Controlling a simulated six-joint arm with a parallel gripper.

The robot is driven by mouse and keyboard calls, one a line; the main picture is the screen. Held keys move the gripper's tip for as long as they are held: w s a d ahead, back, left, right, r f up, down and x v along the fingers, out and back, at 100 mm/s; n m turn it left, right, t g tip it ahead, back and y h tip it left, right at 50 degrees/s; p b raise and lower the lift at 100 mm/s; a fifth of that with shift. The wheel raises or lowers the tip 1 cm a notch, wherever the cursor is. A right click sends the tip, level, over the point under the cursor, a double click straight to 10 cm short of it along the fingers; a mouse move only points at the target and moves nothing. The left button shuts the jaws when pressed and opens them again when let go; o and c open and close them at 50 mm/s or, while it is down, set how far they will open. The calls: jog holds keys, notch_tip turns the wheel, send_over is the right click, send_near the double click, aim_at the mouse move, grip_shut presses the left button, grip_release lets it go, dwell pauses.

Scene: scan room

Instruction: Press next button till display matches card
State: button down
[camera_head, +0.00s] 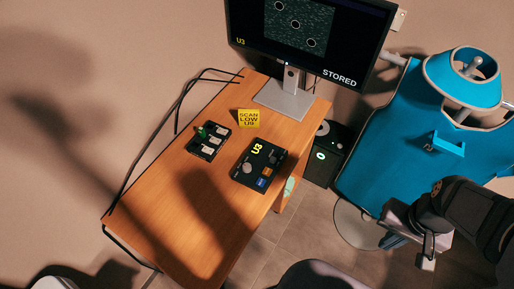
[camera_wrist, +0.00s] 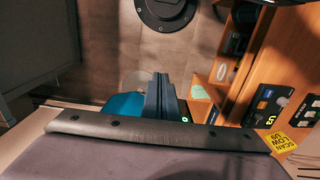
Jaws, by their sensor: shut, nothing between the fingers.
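The monitor (camera_head: 305,35) at the top of the head view shows a grainy picture with ringed dots, yellow "U3" and white "STORED". A yellow card (camera_head: 249,118) on the desk reads "SCAN LOW U9"; it also shows in the wrist view (camera_wrist: 279,141). A dark control panel (camera_head: 258,165) nearer the front shows yellow "U3", a knob, an orange button (camera_head: 267,173) and a blue button (camera_head: 262,183). Its button labels are too small to read. My gripper (camera_head: 392,241) is shut and empty at the lower right, off the desk and well apart from the panel.
A dark computer tower (camera_head: 323,158) with a green light stands beside the wooden desk (camera_head: 160,205). The desk's front is clear.

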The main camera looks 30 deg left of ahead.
jog(key=shift+w+a, duration=0.1)
jog(key=w+a+n+t+p, duration=0.2)
jog(key=w+a+n+p, duration=0.15)
jog(key=w+a, duration=0.35)
jog(key=n+t+y+p, duration=0.5)
jog(key=n+y+p, duration=0.15)
jog(key=n, duration=0.75)
send_over(262, 186)
notch_tip(262, 186, down, 5)
jog(key=shift+f, duration=0.15)
notch_tip(262, 186, down, 9)
jog(key=b, duration=0.7)
jog(key=shift+r, duration=0.2)
